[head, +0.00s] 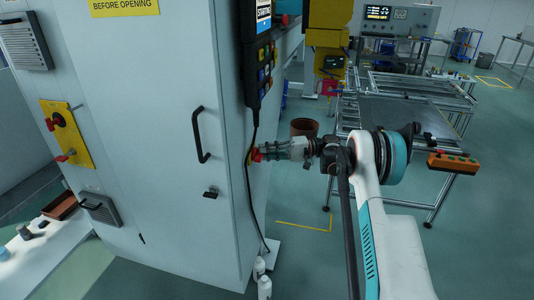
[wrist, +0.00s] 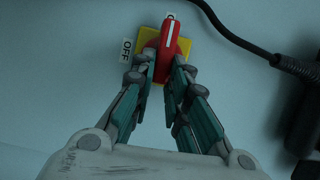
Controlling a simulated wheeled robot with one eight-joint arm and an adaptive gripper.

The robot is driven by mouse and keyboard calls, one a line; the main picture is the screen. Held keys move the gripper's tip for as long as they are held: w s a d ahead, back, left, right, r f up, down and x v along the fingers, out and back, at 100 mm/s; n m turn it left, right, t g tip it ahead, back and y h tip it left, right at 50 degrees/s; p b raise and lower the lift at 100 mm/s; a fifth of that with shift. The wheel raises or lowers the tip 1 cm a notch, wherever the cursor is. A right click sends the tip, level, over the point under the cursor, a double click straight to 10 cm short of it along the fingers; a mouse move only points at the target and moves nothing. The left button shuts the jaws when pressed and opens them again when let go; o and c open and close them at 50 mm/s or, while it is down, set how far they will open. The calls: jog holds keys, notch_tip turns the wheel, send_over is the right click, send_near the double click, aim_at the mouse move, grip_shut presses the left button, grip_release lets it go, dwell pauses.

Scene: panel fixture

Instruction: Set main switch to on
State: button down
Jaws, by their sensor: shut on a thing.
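The main switch is a red knob (wrist: 171,36) with a white line, on a yellow plate (wrist: 148,38). A white OFF label (wrist: 126,48) sits left of the plate in the wrist view. The white line points to the top of that view, leaning slightly right, not at OFF. No ON label shows. My gripper (wrist: 166,66) is shut on the red knob, one finger on each side, hiding its lower part. In the head view my gripper (head: 266,152) reaches the cabinet's right side face, with the red knob (head: 257,155) at its tips.
A black cable (head: 247,190) hangs left of my gripper from a control pendant (head: 259,60); the cable (wrist: 240,40) also shows at upper right in the wrist view. The cabinet front has a black handle (head: 199,136) and a yellow panel (head: 77,145) with red parts. A metal-framed table (head: 400,113) stands behind.

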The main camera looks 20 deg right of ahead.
dwell(0.4)
jog(key=shift+a, duration=0.1)
jog(key=c, duration=1.6)
grip_release()
jog(key=shift+f, duration=0.1)
jog(key=shift+o, duration=0.2)
jog(key=s+d, duration=0.1)
jog(key=d, duration=1.1)
jog(key=shift+s, duration=0.25)
